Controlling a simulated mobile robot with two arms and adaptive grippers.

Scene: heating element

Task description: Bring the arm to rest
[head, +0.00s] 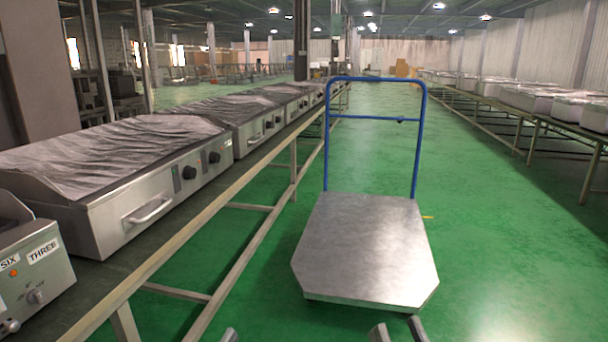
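My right gripper (397,331) shows only as two grey fingertips at the bottom edge, right of the middle. The tips stand apart with nothing seen between them, below the near edge of the trolley deck in the picture. My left gripper (230,335) shows as one small grey tip at the bottom edge, left of the middle. The rest of it is out of frame. At the far left a steel heating appliance (38,278) with a knob and the labels "SIX" and "THREE" sits on the long table (160,272), partly cut off by the picture edge.
A flat trolley (365,250) with a blue handle stands on the green floor ahead. Several film-covered steel appliances (150,205) line the left table. Another long table (535,120) with wrapped units runs along the right. The floor (500,240) right of the trolley is clear.

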